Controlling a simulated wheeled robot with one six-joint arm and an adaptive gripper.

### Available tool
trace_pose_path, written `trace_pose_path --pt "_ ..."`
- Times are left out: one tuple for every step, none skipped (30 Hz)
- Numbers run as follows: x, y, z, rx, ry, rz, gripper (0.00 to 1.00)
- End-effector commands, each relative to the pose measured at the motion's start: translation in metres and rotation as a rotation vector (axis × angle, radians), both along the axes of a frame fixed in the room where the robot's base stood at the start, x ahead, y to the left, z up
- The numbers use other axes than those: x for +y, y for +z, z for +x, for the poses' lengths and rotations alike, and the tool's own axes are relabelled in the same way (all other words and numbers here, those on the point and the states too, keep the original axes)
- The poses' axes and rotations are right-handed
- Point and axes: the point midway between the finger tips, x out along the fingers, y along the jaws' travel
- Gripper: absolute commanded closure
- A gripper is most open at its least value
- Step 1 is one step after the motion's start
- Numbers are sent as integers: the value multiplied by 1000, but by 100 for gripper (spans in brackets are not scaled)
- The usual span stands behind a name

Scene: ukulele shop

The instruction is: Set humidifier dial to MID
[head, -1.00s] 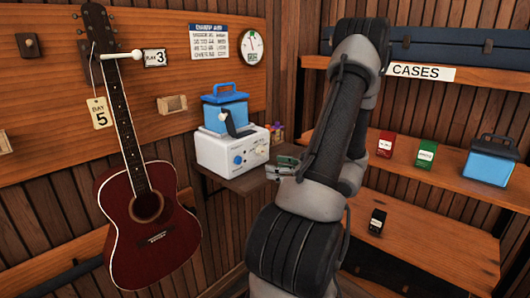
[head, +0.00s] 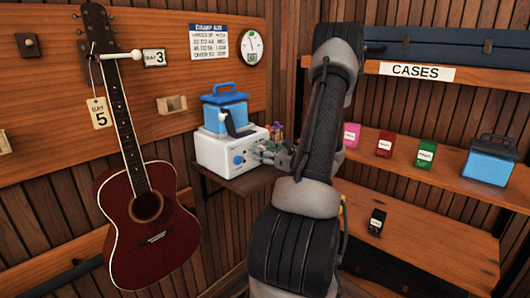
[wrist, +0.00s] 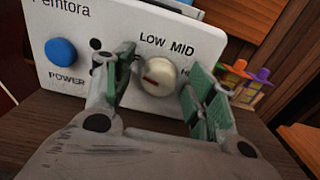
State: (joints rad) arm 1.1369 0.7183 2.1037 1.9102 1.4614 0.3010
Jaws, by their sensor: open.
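The humidifier (head: 215,155) is a white box with a blue-lidded tank on top, on a small wooden shelf in the head view. In the wrist view its white front panel (wrist: 105,22) fills the top left. The cream dial (wrist: 160,72) sits under the printed words LOW and MID. A third label at the right is partly hidden by a finger. A red mark on the dial points left, away from MID. My gripper (wrist: 163,75) is open, with one green-padded finger on each side of the dial. Contact with the dial cannot be told.
A blue POWER button (wrist: 62,52) is left of the dial. Small figures with bright hats (wrist: 252,85) stand right of the humidifier. A dark red guitar (head: 150,205) hangs at the left. Shelves with small boxes (head: 384,145) and a blue case (head: 489,160) are at the right.

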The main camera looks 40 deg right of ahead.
Motion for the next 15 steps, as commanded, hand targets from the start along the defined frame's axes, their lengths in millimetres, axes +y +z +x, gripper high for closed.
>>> trace_pose_path --pt "0 0 0 0 0 0 44" --pt "0 0 0 0 0 0 49" --pt "0 0 0 0 0 0 56" --pt "0 0 0 0 0 0 62" --pt "0 0 0 0 0 0 67" --pt "0 0 0 0 0 0 75" --pt "0 0 0 0 0 0 80" --pt "0 0 0 0 0 0 85" --pt "0 0 0 0 0 0 89" --pt "0 0 0 0 0 0 89" --pt "0 0 0 0 0 0 89" --pt "0 0 0 0 0 0 89" --pt "0 0 0 0 0 2 89" --pt "0 0 0 0 0 4 89" --pt "0 0 0 1 0 8 89"
